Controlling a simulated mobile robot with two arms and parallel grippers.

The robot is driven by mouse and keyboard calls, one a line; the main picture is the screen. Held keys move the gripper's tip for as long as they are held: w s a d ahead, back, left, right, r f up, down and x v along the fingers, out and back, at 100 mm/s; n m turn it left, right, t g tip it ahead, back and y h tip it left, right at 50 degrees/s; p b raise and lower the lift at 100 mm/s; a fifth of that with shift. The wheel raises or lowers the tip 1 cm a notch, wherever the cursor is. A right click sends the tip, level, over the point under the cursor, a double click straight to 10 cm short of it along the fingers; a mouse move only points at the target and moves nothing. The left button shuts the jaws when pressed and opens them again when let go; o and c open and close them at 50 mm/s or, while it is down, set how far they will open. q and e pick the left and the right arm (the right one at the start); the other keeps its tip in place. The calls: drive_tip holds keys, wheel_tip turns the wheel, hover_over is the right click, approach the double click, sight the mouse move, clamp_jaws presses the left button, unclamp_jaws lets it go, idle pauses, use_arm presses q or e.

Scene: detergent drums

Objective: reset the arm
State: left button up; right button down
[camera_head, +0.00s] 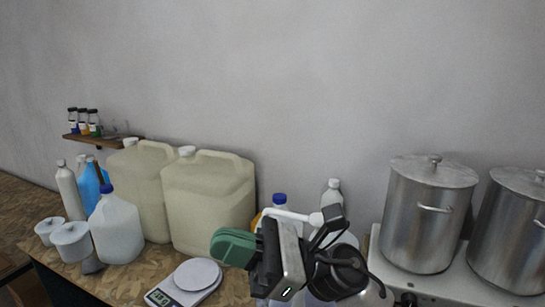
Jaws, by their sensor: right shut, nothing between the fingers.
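My right gripper (234,247) is in the lower middle of the head view, in front of the bottles at the back of the worktop. Its green finger parts point left and look closed together, with nothing seen between them. The dark wrist and arm link behind it cover part of the bottles and the worktop. My left gripper is not in view.
Two large beige drums (208,205) stand left of my gripper, with a white kitchen scale (190,280) in front. A clear blue-capped jug (117,229) and cups (72,241) are further left. Steel pots (428,215) stand on a white hob at right.

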drive_tip(key=w+d+f+m+t+h, duration=0.4)
drive_tip(key=d+m+t+h, duration=0.2)
drive_tip(key=m+t, duration=0.85)
drive_tip(key=w+d+f+m+t+h, duration=0.3)
drive_tip(key=d+f+m+t+h, duration=0.5)
drive_tip(key=m, duration=1.2)
drive_tip(key=s+d+f+m+g+h, duration=0.2)
drive_tip(key=d+f+m+h, duration=0.15)
drive_tip(key=f+m, duration=0.25)
drive_tip(key=s+d+f+m+g+h, duration=0.1)
drive_tip(key=d+f+m+g+h, duration=0.2)
drive_tip(key=f+m, duration=0.35)
drive_tip(key=s+d+f+m+g+h, duration=0.1)
drive_tip(key=s+d+f+m+g, duration=0.3)
drive_tip(key=s+f, duration=0.5)
drive_tip(key=s+d+f+m+g+h, duration=0.15)
drive_tip(key=s+f+m+g, duration=0.45)
drive_tip(key=s, duration=0.6)
wheel_tip(320, 180, down, 29)
drive_tip(key=n+g+b, duration=0.2)
drive_tip(key=b, duration=0.3)
drive_tip(key=s+d+f+b, duration=0.1)
drive_tip(key=s+f+b, duration=0.1)
drive_tip(key=s+f, duration=0.6)
drive_tip(key=s+d+f+g+b, duration=0.1)
drive_tip(key=s+d+f+b, duration=0.1)
drive_tip(key=s+f, duration=0.7)
wheel_tip(320, 180, down, 6)
drive_tip(key=shift+r+b, duration=0.25)
drive_tip(key=shift+b, duration=0.2)
